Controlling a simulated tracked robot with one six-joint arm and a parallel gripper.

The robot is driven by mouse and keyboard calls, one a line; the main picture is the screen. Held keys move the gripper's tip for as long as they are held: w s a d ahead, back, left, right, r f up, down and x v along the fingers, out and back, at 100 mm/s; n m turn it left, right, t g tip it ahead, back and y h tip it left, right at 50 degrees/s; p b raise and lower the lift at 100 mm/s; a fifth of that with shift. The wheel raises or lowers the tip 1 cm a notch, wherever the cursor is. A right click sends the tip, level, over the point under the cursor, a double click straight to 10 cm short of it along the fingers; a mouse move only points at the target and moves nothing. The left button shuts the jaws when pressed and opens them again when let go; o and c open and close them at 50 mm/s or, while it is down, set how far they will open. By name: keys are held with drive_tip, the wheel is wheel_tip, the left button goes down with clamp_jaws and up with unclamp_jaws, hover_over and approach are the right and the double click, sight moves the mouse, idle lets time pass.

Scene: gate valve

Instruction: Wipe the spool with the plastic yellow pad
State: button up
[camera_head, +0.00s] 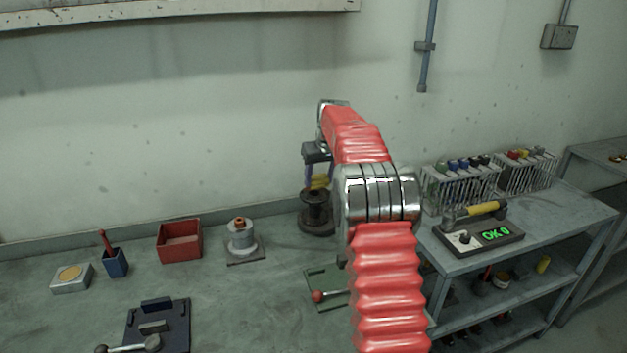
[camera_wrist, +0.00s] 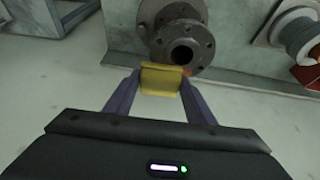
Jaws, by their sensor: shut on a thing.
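My gripper (camera_head: 318,176) points down and is shut on the yellow pad (camera_head: 319,184). In the wrist view, the pad (camera_wrist: 161,80) sits between the two purple-grey fingers of my gripper (camera_wrist: 160,88). The spool (camera_head: 316,216) is a dark, flanged metal piece standing upright on the bench, right below the pad. In the wrist view, the spool's round flange (camera_wrist: 184,45) with bolt holes and a central bore lies just beyond the pad, whose edge overlaps the flange's near rim. I cannot tell if pad and spool touch.
A grey valve part (camera_head: 241,238) on a plate and a red box (camera_head: 180,241) stand left of the spool. A green plate with a red-knobbed lever (camera_head: 322,296) lies in front.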

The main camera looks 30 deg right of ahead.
sight(319, 177)
drive_tip(key=shift+r, duration=4.05)
